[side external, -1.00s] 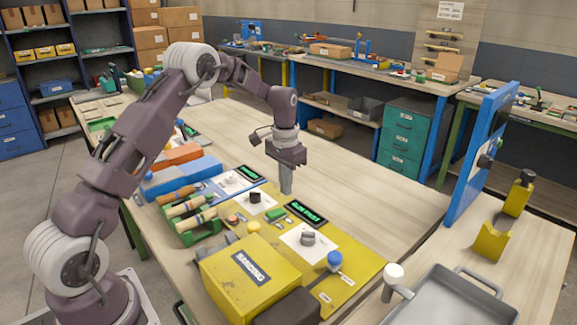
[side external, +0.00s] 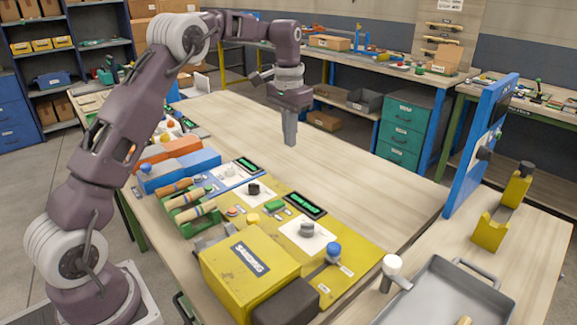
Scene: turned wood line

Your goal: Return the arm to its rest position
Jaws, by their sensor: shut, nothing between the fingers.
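My gripper (side external: 290,140) hangs above the wooden table (side external: 350,160), pointing down, with its fingers together and nothing between them. It is beyond the yellow control panel (side external: 340,262) and apart from everything on the table. My arm reaches across from the left side of the view, with its elbow high and the forearm close to level.
The yellow sanding box (side external: 248,268) and a green rack (side external: 190,212) with turned wooden pieces stand near the front. A blue upright frame (side external: 480,150) and a grey tray (side external: 440,295) are at the right. The table's middle is clear.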

